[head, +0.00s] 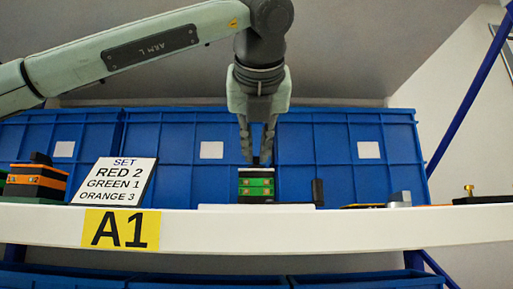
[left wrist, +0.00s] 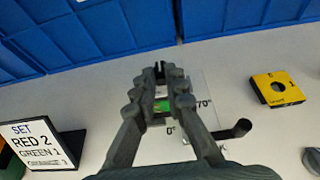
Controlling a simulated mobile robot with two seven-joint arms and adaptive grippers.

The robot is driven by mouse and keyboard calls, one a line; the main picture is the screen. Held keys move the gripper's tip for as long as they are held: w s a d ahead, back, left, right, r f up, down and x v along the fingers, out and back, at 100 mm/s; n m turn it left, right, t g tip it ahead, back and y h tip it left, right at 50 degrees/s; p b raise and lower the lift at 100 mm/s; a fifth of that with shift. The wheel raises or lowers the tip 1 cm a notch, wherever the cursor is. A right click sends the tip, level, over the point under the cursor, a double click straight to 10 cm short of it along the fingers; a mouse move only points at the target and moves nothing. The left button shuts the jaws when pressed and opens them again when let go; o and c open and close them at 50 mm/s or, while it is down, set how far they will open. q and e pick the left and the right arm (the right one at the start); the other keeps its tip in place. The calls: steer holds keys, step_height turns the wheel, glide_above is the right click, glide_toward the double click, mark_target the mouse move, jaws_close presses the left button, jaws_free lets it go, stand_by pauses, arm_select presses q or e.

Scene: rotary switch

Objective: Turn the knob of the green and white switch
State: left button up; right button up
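The green and white switch (head: 256,187) stands on the white shelf in the head view, a small box with a green front and dark top. My left gripper (head: 257,161) points straight down just above it, its fingers close together. A small dark piece, seemingly the knob, shows between the fingertips; whether they touch it is unclear. In the left wrist view, my left gripper (left wrist: 160,72) has a narrow gap between its fingers, with a bit of the green switch (left wrist: 161,105) visible through it. The rest of the switch is hidden by the fingers. My right gripper is not in view.
A sign (head: 116,181) reads RED 2, GREEN 1, ORANGE 3. An orange switch (head: 38,181) stands left of it. A plate (left wrist: 203,122) with angle marks and a dark lever (left wrist: 241,129) lie right of the gripper. A yellow block (left wrist: 277,89) is farther right. Blue bins (head: 340,160) stand behind.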

arm_select(q)
steer(key=o, duration=0.3)
steer(key=shift+o, duration=0.2)
steer(key=v, duration=1.2)
